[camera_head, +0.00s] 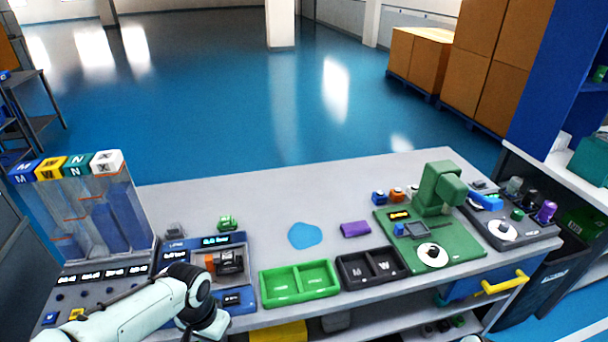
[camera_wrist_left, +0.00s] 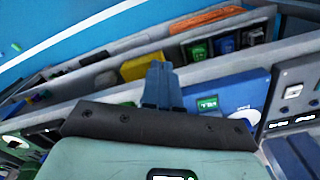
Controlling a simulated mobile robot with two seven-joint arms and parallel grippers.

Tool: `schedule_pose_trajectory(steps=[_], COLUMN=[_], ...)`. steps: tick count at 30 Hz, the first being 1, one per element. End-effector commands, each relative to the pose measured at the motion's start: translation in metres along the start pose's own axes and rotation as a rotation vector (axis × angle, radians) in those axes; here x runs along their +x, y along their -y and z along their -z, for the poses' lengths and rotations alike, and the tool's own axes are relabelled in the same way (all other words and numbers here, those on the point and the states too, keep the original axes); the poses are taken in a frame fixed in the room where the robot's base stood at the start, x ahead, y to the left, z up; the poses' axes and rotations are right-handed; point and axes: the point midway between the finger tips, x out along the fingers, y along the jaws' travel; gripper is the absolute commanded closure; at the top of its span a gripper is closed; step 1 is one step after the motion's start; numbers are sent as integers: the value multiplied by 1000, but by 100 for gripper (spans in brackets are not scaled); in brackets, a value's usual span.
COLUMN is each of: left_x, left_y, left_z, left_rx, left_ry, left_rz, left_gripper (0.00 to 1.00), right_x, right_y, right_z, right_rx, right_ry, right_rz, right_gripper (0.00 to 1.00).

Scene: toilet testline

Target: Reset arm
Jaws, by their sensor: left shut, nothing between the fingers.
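My left arm (camera_head: 130,312) comes in from the lower left in the head view and is bent over the bench's front edge. Its wrist is beside the blue test station (camera_head: 238,299); the fingers are hidden there. In the left wrist view my left gripper (camera_wrist_left: 161,82) is shut and empty, its fingers close together and pointing at the bench front and shelf. I see no contact with any object. My right gripper is not in view.
The grey bench (camera_head: 270,208) holds a green two-part tray (camera_head: 299,298), a black two-part tray (camera_head: 343,282), a green machine (camera_head: 436,190), a purple block (camera_head: 355,229) and a blue flat patch (camera_head: 304,235). A dispenser (camera_head: 100,215) stands left. The bench's back middle is clear.

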Motion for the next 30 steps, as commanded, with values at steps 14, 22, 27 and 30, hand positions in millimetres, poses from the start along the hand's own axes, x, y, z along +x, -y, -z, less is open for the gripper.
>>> schedule_pose_trajectory(steps=[14, 22, 27, 30], left_x=[260, 315, 320, 320], left_y=[-85, -122, -125, -125], left_z=[-87, -173, -185, -184], left_rx=[-333, -595, -633, -634], left_ry=[84, 109, 106, 105], left_rz=[-318, -331, -320, -319], left_gripper=[100, 100, 100, 100], right_x=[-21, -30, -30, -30], right_y=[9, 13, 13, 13], right_z=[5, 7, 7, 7], right_rx=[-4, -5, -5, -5], right_ry=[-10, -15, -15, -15], right_rz=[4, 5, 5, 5], right_gripper=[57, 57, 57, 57])
